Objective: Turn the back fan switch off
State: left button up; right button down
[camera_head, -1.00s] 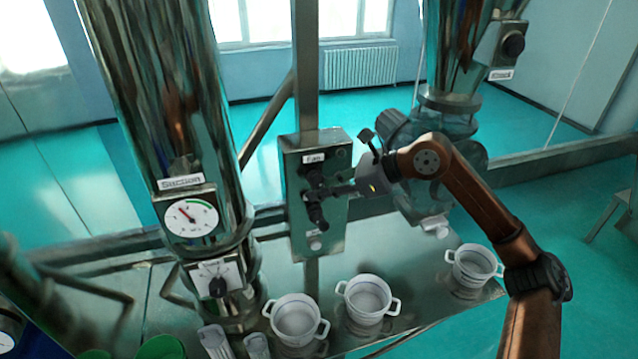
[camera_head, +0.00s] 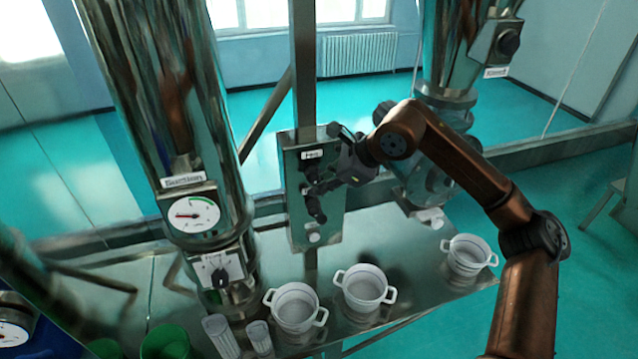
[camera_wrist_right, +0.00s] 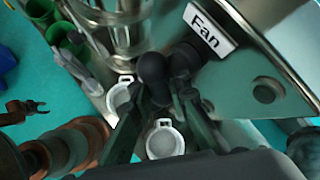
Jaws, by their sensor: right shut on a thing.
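The fan control box (camera_head: 330,225), a metal box with a "Fan" label (camera_head: 312,154), is mounted on the upright post behind the table. Its dark fan switch (camera_head: 313,203) shows on the front, partly covered by my gripper. My right gripper (camera_head: 322,185) is at the switch, reaching in from the right. In the right wrist view, the fingers (camera_wrist_right: 163,98) are closed around the dark switch handle (camera_wrist_right: 153,72), below the "Fan" label (camera_wrist_right: 207,30). The exact switch position is partly hidden.
The suction gauge (camera_head: 192,214) is on the large metal cylinder at left, its needle pointing left. White pots (camera_head: 297,307) stand along the table's front, with green cups (camera_head: 165,343) at lower left. A knocker-type knob box (camera_head: 497,42) is at upper right.

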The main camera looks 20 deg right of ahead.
jog(key=c, duration=2.1)
grip_release()
jog(key=v, duration=1.2)
